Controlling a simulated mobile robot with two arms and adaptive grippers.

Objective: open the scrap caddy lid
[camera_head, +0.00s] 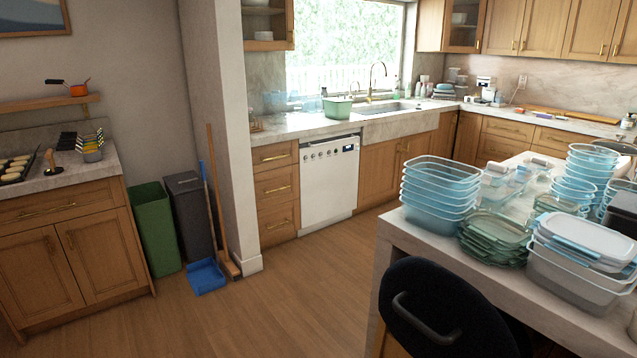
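No object is clearly marked as the scrap caddy. A small green box (338,107) stands on the counter left of the sink; it is the likeliest match, but it is too small and far off to tell whether it has a lid or whether that is shut. Nothing touches it. Neither of my grippers shows in the head view.
The island (407,236) at right carries stacked blue tubs (438,190), green lids (494,236) and clear containers. A dark, rounded chair-like object (440,310) stands before it. A green bin (155,230), dark bin (188,212) and blue dustpan (206,277) stand left. Middle floor is clear.

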